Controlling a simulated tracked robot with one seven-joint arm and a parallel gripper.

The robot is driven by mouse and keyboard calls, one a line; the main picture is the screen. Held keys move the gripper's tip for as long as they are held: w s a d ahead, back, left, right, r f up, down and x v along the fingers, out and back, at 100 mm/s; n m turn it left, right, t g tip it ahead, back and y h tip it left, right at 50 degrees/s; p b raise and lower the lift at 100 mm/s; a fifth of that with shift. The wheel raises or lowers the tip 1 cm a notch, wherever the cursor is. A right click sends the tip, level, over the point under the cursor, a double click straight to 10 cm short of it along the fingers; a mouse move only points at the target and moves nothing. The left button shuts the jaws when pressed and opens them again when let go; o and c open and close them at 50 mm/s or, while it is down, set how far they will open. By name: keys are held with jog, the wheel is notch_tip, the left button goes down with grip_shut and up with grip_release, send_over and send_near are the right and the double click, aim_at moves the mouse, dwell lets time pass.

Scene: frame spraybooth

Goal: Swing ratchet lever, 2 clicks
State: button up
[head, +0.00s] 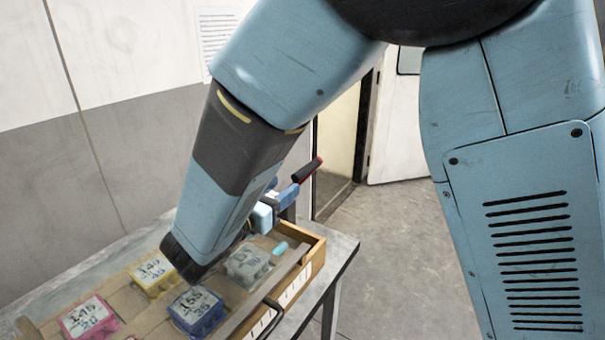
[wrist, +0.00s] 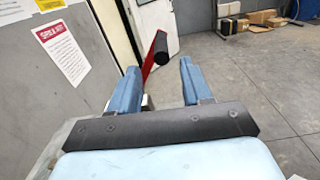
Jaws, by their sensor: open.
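The ratchet lever has a red arm and a black grip (head: 307,169). In the head view it sticks up to the right, just past my gripper's tip. In the wrist view the lever's black grip (wrist: 159,46) stands ahead between the two blue fingers, with its red shaft running down to the left. My gripper (wrist: 158,70) is open, with clear gaps showing beside the lever and nothing held. In the head view my gripper (head: 281,195) is small and partly hidden by my forearm. The lever's base and pivot are hidden, and I cannot tell whether a finger touches it.
A wooden tray (head: 313,243) on a grey table (head: 345,247) lies below my arm. Cardboard boxes (wrist: 262,17) stand far off. The floor to the right is clear.

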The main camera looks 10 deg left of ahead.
aim_at(301, 173)
jog(key=x, duration=0.8)
jog(key=shift+w+d, duration=0.1)
jog(key=shift+w, duration=0.05)
grip_shut()
dwell(0.4)
jog(key=shift+d, duration=0.15)
